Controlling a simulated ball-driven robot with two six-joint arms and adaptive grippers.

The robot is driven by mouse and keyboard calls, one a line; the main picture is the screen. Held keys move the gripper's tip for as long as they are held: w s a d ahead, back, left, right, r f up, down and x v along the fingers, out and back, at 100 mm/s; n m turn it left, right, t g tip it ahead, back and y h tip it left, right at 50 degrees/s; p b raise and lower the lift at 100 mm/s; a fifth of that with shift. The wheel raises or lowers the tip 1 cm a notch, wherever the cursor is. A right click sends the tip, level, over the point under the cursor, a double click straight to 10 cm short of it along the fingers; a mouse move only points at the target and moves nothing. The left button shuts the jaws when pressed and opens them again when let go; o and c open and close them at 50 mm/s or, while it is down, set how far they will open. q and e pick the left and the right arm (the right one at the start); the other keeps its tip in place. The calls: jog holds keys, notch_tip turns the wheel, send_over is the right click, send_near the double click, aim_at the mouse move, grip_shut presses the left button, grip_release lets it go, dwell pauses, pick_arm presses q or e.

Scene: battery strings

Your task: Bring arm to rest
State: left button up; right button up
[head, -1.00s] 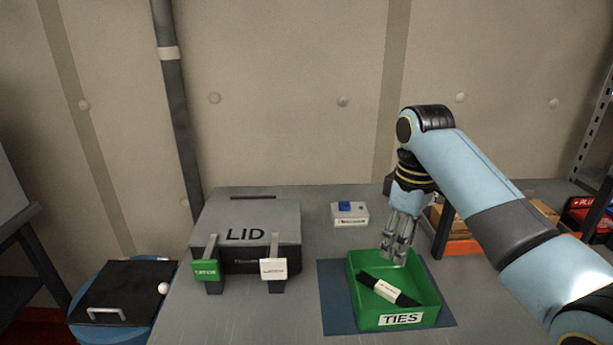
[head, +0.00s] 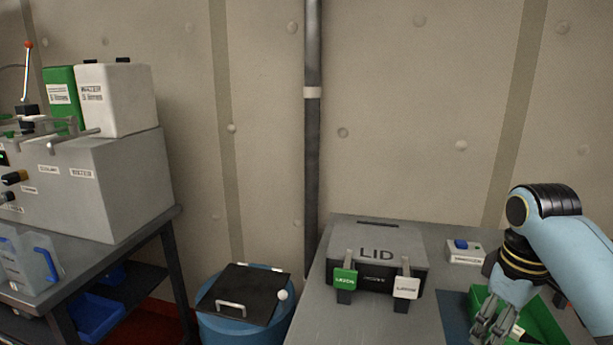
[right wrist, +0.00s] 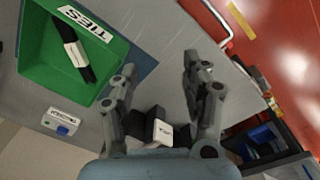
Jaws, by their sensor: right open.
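My right gripper (head: 489,326) is open and empty at the lower right of the head view, at the left side of the green TIES tray (head: 545,322). In the right wrist view its two fingers (right wrist: 160,80) stand well apart, with grey table between them. The green tray (right wrist: 30,68) lies to their left there, with a bundle of black ties (right wrist: 78,50) in a white band inside. My left gripper is not in any view.
A grey LID box (head: 385,240) with green and white tags stands on the table. A small box with a blue button (head: 465,252) is behind the tray. A blue drum (head: 240,328) with a black cover stands left of the table. A machine bench (head: 90,185) is further left.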

jog(key=s+a+r+m+t, duration=0.1)
jog(key=s+m+t, duration=0.15)
jog(key=s, duration=0.95)
jog(key=s+a+r+m+t, duration=0.1)
jog(key=s+a+r+m, duration=0.15)
jog(key=s, duration=0.95)
jog(key=s+d+f+g+b, duration=0.2)
jog(key=f+b, duration=0.7)
jog(key=f, duration=2.7)
jog(key=s+d+f+b, duration=0.1)
jog(key=s+f+b, duration=0.3)
jog(key=s+f, duration=0.5)
jog(key=s+d+f+g+b, duration=0.1)
jog(key=s+f+b, duration=0.3)
jog(key=s+f, duration=0.5)
notch_tip(320, 180, down, 7)
jog(key=shift+s+d+r+h, duration=0.1)
jog(key=shift+s+d+h, duration=0.1)
jog(key=shift+h, duration=0.1)
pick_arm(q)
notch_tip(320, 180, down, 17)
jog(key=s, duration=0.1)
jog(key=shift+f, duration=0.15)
pick_arm(e)
jog(key=shift+c, duration=0.4)
